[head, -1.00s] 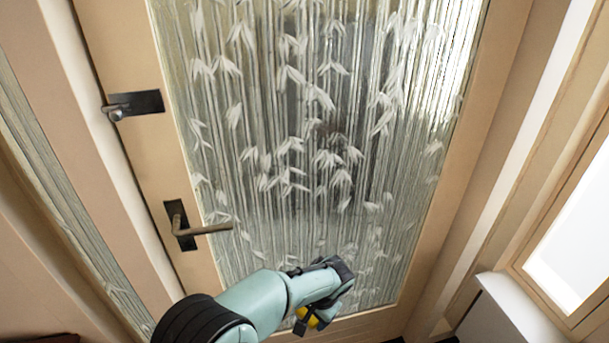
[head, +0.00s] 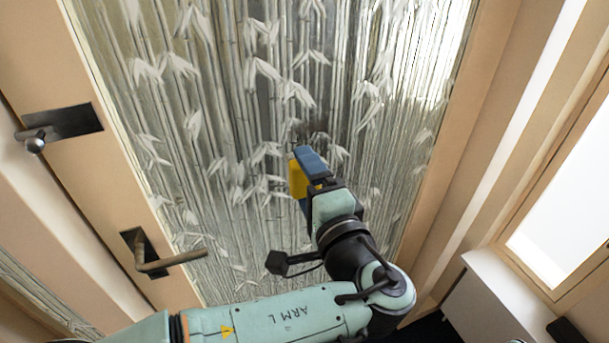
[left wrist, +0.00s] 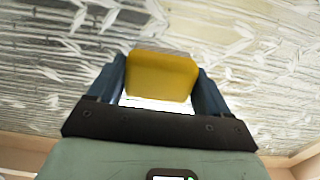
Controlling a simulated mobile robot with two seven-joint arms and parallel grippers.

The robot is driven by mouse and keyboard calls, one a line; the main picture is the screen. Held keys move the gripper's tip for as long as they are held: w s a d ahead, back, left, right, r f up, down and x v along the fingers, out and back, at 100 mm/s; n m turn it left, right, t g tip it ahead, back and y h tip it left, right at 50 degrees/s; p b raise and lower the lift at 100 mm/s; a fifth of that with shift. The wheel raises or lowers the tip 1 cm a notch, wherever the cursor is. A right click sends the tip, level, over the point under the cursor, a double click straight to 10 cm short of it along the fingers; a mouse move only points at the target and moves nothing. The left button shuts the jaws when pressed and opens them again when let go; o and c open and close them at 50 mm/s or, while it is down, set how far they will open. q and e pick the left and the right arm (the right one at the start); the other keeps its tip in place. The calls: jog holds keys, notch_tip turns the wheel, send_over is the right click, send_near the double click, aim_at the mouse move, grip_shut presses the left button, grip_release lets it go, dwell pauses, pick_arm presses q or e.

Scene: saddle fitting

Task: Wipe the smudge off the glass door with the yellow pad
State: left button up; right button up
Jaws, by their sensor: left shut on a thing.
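The glass door (head: 225,130) has a wooden frame and a bamboo pattern in the glass. A faint dark patch on the glass, the smudge (head: 318,137), shows just above my left gripper in the head view; part of it may be hidden. My left gripper (head: 305,168) is shut on the yellow pad (head: 297,181) in front of the glass. In the left wrist view the pad (left wrist: 162,76) sits between the two blue fingers, with the patterned glass behind it. I cannot tell whether the pad touches the glass. My right gripper is not in view.
A lever handle (head: 170,261) sticks out at the door's lower left, with a lock plate (head: 62,122) above it. A bright window (head: 560,220) and a white ledge (head: 500,285) are at the right. The upper glass is unobstructed.

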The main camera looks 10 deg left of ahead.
pick_arm(q)
jog(key=shift+p+x, duration=0.85)
jog(key=shift+x, duration=1.9)
jog(key=shift+x, duration=1.05)
